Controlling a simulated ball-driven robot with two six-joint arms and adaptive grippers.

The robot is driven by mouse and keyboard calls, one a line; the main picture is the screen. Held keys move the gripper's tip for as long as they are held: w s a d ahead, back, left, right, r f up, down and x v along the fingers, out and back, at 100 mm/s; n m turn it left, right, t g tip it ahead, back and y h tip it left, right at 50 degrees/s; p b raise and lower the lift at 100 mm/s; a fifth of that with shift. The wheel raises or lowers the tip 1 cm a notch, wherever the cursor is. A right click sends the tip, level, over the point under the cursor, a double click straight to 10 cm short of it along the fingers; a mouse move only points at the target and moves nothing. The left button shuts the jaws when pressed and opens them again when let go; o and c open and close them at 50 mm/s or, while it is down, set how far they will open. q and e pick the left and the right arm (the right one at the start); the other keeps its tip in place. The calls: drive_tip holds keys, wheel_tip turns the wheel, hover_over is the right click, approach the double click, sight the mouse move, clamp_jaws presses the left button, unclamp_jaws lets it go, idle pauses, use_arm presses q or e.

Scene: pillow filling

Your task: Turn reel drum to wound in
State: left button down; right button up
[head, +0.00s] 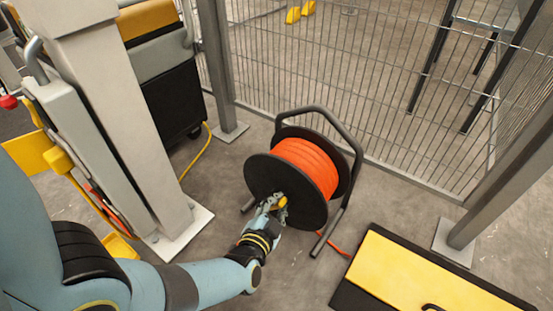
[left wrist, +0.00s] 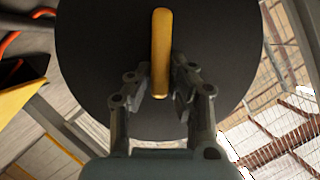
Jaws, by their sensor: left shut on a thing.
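The reel drum (head: 262,178) has black round side plates with orange cable (head: 306,166) wound on it, held in a dark tube stand (head: 345,146) on the floor. My left gripper (head: 272,203) is at the drum's near side plate, shut on the yellow crank handle (head: 282,202). In the left wrist view the yellow handle (left wrist: 160,50) stands upright between the two fingers of my left gripper (left wrist: 160,90), in front of the black side plate (left wrist: 90,50). My right gripper is not in view.
A wire mesh fence (head: 330,60) stands behind the reel. A yellow-topped black case (head: 410,275) lies at the lower right, near a fence post. A grey post (head: 120,120) and a cart with a yellow cable stand at the left.

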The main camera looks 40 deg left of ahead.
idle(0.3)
use_arm(q)
drive_tip(key=c, duration=1.2)
unclamp_jaws()
drive_tip(key=shift+c, duration=0.2)
approach(284, 171)
drive_tip(key=x, duration=0.5)
